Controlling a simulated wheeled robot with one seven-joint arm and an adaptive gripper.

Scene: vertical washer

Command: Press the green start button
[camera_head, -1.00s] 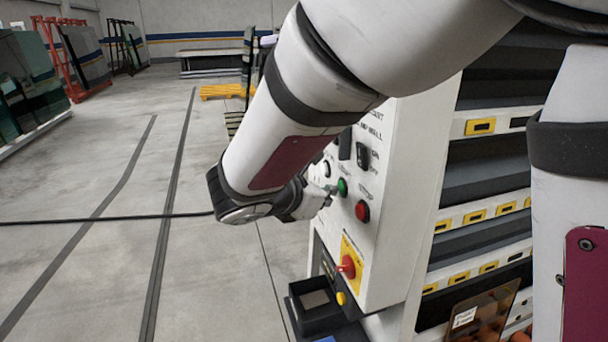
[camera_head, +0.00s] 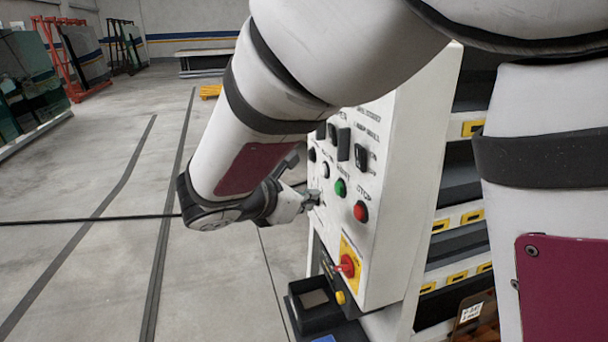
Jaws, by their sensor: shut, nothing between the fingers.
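The green start button (camera_head: 340,187) is on the white control panel (camera_head: 395,230), in the middle of the head view, with nothing in front of it. My gripper (camera_head: 316,196) is shut and empty. Its fingertips are a little to the left of the green button and slightly lower in the picture, close to the panel face. I cannot tell whether the fingertips touch the panel. A red stop button (camera_head: 361,211) sits to the right of and below the green one.
Black switches (camera_head: 343,143) are above the green button. A red rotary switch (camera_head: 347,266) on a yellow plate is lower on the panel. A black box (camera_head: 314,306) stands at the panel's foot. The floor (camera_head: 90,240) to the left is open, with a cable across it.

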